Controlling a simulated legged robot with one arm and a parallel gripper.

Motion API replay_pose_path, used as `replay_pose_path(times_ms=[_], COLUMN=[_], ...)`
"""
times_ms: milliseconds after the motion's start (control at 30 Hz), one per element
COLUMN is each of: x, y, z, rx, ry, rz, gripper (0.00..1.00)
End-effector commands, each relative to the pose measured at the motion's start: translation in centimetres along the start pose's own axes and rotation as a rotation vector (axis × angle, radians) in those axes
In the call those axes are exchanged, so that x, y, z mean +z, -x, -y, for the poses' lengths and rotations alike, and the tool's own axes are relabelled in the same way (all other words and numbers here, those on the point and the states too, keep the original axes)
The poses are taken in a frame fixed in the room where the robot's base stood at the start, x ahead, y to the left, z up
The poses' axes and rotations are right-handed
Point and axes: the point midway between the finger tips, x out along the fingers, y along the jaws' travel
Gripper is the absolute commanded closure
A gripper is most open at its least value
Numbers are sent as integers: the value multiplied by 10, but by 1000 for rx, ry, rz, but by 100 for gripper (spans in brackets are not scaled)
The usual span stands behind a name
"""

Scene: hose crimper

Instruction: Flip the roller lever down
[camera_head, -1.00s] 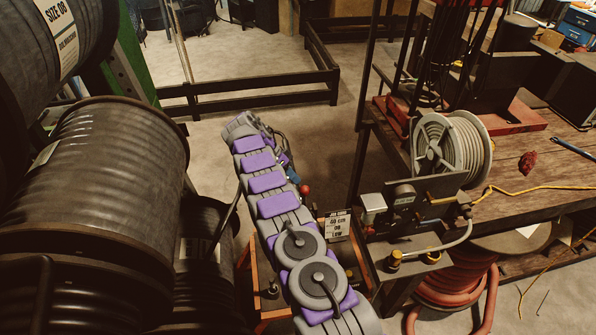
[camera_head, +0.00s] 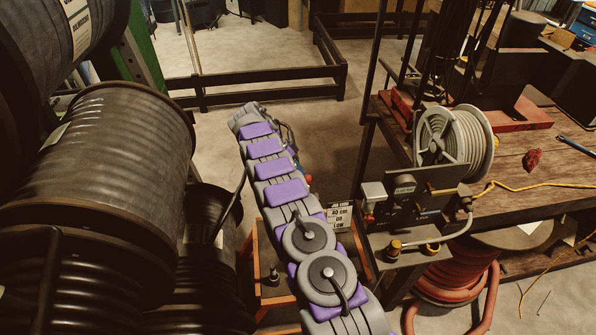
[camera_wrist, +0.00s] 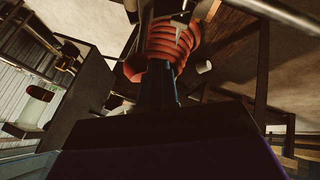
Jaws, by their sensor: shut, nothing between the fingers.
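I cannot pick out the roller lever for certain. A small red knob (camera_head: 308,180) shows at the right edge of my arm in the head view, mostly hidden by it. A thin dark bar (camera_head: 231,208) slants up between the black hose drums and my arm. In the wrist view my gripper (camera_wrist: 157,78) is a narrow dark shape, shut and empty, with a red coiled hose (camera_wrist: 166,48) beyond it. My arm hides the gripper in the head view. I cannot tell how near it is to any lever.
Large hose drums (camera_head: 115,160) fill the left. An orange-framed stand (camera_head: 262,290) with a printed sign (camera_head: 340,218) lies under my arm. At right are a fixture with a white box (camera_head: 374,191), a hose reel (camera_head: 455,140) and a wooden workbench (camera_head: 540,187). Open floor lies behind.

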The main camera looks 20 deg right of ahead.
Motion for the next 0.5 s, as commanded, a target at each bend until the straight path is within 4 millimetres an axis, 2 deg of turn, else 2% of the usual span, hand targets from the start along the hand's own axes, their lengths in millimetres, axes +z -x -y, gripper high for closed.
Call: replay_pose_path(times_ms=[500], x=[2], y=[-3], z=[-2], rx=[-24], ry=[-17], rz=[-8], gripper=[100])
